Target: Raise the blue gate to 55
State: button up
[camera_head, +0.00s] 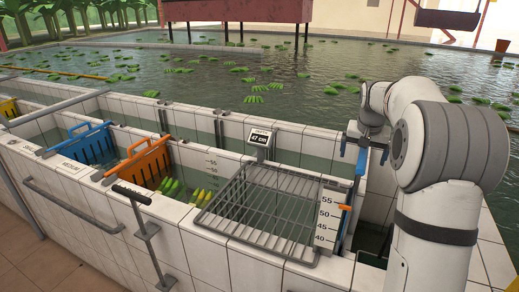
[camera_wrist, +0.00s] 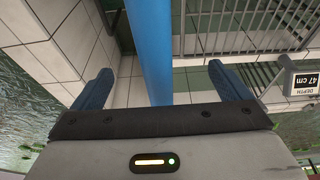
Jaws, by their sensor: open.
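The blue gate's upright bar (camera_head: 358,172) stands at the right end of the tiled channel, beside a white scale plate (camera_head: 329,215) marked with numbers including 55, 45 and 40. An orange pointer (camera_head: 345,207) sits at the plate's edge, near its upper marks; I cannot read its exact value. A small display (camera_head: 260,138) reads 47 cm. It also shows in the wrist view (camera_wrist: 304,82). My gripper (camera_head: 363,150) is at the bar's top. In the wrist view its open fingers (camera_wrist: 160,80) lie on either side of the blue bar (camera_wrist: 150,45), with gaps. The gate's lower part is hidden.
A metal grate (camera_head: 262,205) covers the channel left of the scale. Orange (camera_head: 146,162) and blue (camera_head: 90,145) slatted panels stand farther left. A dark T-handle (camera_head: 132,195) rises in front. Bananas (camera_head: 170,187) float in the channel, and a large pool (camera_head: 300,75) lies behind.

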jog(key=shift+r, duration=0.15)
dwell(0.3)
jog(key=shift+p+v, duration=3.05)
jog(key=shift+v, duration=2.35)
jog(key=shift+s+a, duration=0.1)
jog(key=shift+s, duration=0.05)
jog(key=s+a+f+n+b, duration=0.1)
jog(key=s+a+f, duration=0.3)
jog(key=s, duration=0.7)
jog(key=s+a+f+n+y+b, duration=0.1)
jog(key=s+a+f+b, duration=0.3)
jog(key=s, duration=0.7)
jog(key=s+a+f+n+b, duration=0.2)
jog(key=s+a+f, duration=0.2)
jog(key=s+f, duration=0.3)
jog(key=shift+s+a+f+n+b, duration=0.1)
jog(key=shift+s+f+n+b, duration=0.1)
jog(key=shift+s, duration=0.8)
jog(key=shift+s+a+f+n+b, duration=0.1)
jog(key=shift+s+f+b, duration=0.05)
jog(key=shift+s, duration=0.8)
